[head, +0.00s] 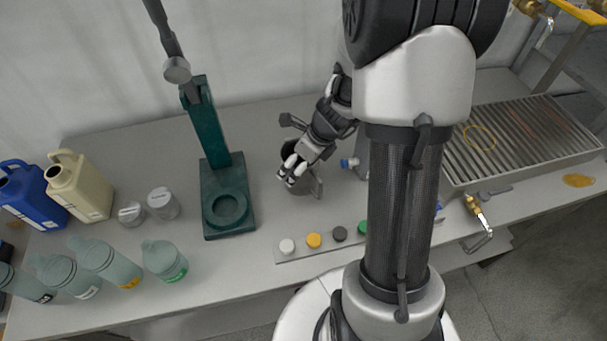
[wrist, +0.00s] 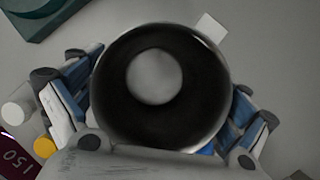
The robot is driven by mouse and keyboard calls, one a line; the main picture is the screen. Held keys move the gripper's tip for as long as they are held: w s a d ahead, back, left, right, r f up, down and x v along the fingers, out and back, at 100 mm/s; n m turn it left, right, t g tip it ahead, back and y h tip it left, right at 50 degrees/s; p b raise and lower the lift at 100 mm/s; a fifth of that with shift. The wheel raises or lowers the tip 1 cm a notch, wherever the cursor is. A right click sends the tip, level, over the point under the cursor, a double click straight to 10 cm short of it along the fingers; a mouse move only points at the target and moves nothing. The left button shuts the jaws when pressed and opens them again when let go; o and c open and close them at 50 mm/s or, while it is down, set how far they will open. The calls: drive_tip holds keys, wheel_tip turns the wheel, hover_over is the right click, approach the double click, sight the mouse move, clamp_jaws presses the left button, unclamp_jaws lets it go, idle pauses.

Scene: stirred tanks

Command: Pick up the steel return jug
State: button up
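The steel return jug (head: 301,188) stands on the grey bench, partly hidden behind my gripper in the head view. A small pale tab sticks out at its right. In the wrist view I look down into the jug (wrist: 118,112), with a round dark inside and a paler disc at its bottom. My gripper (head: 290,172) is at the jug, angled downward. In the wrist view its fingers are spread wide, one on each side of the jug. The rim hides part of the fingers, and contact with the wall cannot be made out.
A green stand (head: 227,205) is left of the jug. A strip with coloured caps (head: 314,240) lies in front. A ribbed drain tray (head: 530,140) is right.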

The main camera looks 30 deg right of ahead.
drive_tip(key=c, duration=0.9)
drive_tip(key=shift+c, duration=0.2)
